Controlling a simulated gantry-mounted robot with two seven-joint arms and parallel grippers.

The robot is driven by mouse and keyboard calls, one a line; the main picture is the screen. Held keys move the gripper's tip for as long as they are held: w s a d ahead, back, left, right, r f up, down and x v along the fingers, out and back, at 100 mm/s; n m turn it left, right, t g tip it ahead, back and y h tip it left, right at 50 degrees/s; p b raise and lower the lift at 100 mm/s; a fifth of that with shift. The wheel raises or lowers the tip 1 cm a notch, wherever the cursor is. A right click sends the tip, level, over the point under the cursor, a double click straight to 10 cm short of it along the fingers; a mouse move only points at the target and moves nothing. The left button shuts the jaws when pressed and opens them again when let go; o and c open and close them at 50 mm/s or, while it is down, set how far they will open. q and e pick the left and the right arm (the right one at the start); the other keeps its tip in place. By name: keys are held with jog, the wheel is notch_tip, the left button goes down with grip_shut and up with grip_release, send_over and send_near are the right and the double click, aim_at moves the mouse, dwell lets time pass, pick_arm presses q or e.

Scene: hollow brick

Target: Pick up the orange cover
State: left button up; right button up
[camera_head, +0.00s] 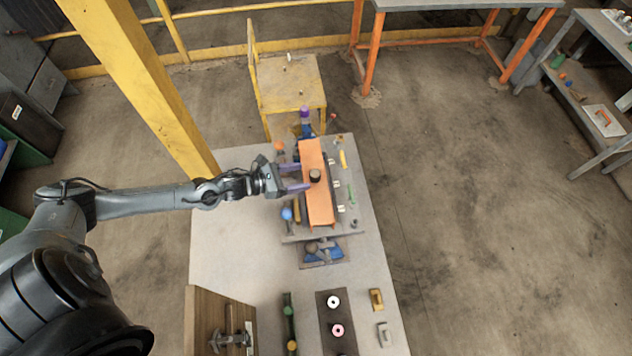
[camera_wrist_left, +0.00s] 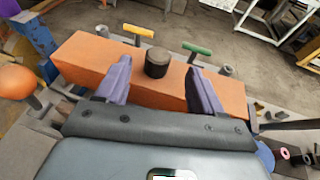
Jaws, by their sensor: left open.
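The orange cover (camera_head: 313,155) is a long orange piece lying on the grey fixture on the table, with a short dark round knob (camera_head: 315,176) near its middle. The cover (camera_wrist_left: 85,60) and its knob (camera_wrist_left: 157,63) also show in the left wrist view. My left gripper (camera_head: 303,177) comes in from the left with its purple fingers at the cover. It is open. In the left wrist view its fingers (camera_wrist_left: 160,72) stand on either side of the knob, with gaps between them and the knob. My right gripper is not in view.
Yellow (camera_head: 343,160) and green (camera_head: 351,194) handles stand right of the cover. An orange ball (camera_head: 280,146) and a blue ball (camera_head: 287,213) stand on its left. A wooden box (camera_head: 205,310) sits at the table's front left. The table's left part is clear.

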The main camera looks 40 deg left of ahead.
aim_at(315, 173)
pick_arm(q)
jog(key=shift+w+d+f, duration=0.15)
jog(key=shift+w+d, duration=0.05)
jog(key=shift+w, duration=0.25)
jog(key=b+x, duration=0.2)
jog(key=x, duration=0.2)
jog(key=shift+f, duration=0.1)
jog(key=shift+w+d+f+b, duration=0.1)
jog(key=shift+w+d+b, duration=0.15)
jog(key=shift+w+b, duration=0.25)
jog(key=c, duration=1.2)
